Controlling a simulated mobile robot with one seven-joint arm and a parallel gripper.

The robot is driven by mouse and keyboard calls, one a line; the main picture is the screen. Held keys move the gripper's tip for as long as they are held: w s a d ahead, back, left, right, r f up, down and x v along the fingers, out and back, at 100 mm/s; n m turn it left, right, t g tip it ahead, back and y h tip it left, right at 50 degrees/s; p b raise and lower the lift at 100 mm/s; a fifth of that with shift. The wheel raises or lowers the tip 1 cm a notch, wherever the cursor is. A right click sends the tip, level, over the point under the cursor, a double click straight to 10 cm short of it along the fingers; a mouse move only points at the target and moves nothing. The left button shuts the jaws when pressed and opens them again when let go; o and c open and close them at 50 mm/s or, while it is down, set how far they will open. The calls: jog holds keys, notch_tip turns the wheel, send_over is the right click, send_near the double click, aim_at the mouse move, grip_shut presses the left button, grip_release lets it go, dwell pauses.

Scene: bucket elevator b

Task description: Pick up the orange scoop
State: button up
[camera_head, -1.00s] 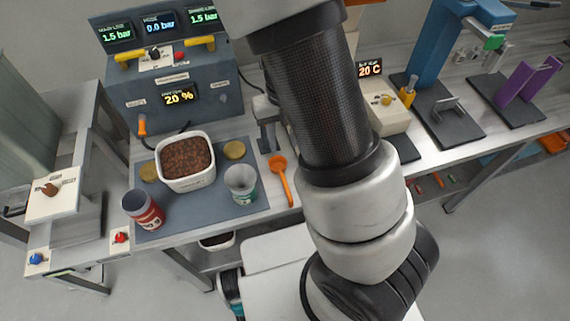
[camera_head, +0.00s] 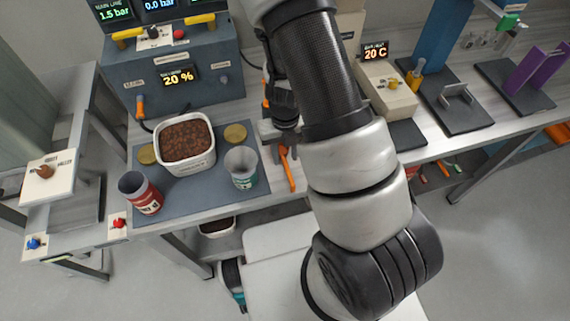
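The orange scoop (camera_head: 289,174) lies on the grey bench top, just right of the blue-grey mat. Its handle points toward the front edge of the bench. My gripper (camera_head: 284,150) is over the scoop's bowl end and hides most of the bowl. The handle shows below the gripper. The fingertips are small and dark in this view. I cannot tell whether they are open or shut, or whether they touch the scoop.
On the mat (camera_head: 205,200) stand a white tub (camera_head: 200,170) of brown granules, a white-green cup (camera_head: 242,170) and a red cup (camera_head: 140,195). A control box with displays (camera_head: 175,85) stands behind. A white device (camera_head: 388,95) is to the right.

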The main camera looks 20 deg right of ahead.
aim_at(285, 161)
notch_tip(285, 161, down, 3)
jog(key=shift+s+f, duration=0.1)
jog(key=shift+f, duration=0.1)
jog(key=shift+c, duration=0.2)
grip_shut()
jog(key=shift+r, duration=0.1)
notch_tip(285, 161, up, 10)
jog(key=shift+p, duration=0.95)
